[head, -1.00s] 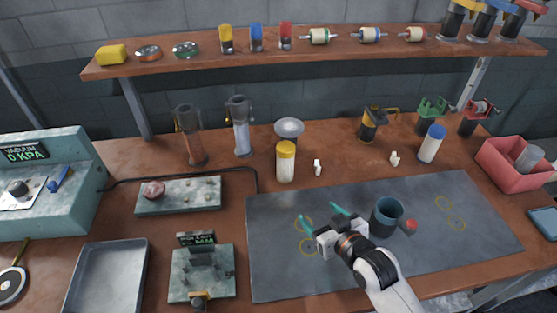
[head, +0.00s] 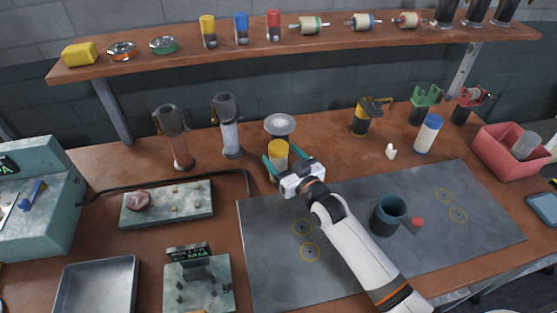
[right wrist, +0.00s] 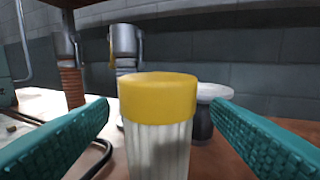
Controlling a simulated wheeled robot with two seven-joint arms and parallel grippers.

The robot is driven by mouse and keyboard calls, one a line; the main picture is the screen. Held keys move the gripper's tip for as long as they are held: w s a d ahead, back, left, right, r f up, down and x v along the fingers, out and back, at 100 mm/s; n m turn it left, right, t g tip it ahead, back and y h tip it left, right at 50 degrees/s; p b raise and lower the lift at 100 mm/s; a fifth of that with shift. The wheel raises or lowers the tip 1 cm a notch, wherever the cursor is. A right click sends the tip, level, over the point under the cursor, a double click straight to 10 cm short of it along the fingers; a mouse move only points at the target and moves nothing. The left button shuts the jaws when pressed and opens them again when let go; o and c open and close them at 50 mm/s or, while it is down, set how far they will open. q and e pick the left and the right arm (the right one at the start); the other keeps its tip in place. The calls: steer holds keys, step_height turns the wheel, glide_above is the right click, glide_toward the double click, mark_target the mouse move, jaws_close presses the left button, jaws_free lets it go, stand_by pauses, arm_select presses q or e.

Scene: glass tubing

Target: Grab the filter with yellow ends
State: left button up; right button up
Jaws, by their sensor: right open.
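The filter (head: 279,150) is a white ribbed cylinder with a yellow top end, standing upright at the back edge of the dark mat. In the right wrist view the filter (right wrist: 158,130) stands between the two teal fingers, with gaps on both sides; its lower end is out of frame. My right gripper (head: 285,168) is open around the filter in the head view and hides its lower part. My left gripper is not in view.
A silver-topped stand (head: 279,125) is just behind the filter. Two glass tube holders (head: 230,130) stand to its left. A blue-capped white filter (head: 429,134) and a dark cup (head: 389,214) are to the right. The dark mat (head: 270,270) is mostly clear.

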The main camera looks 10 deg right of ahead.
steer(key=x, duration=0.4)
steer(key=shift+s+r, duration=0.1)
steer(key=shift+s, duration=0.05)
steer(key=shift+c, duration=1)
steer(key=c, duration=0.9)
steer(key=shift+o, duration=0.2)
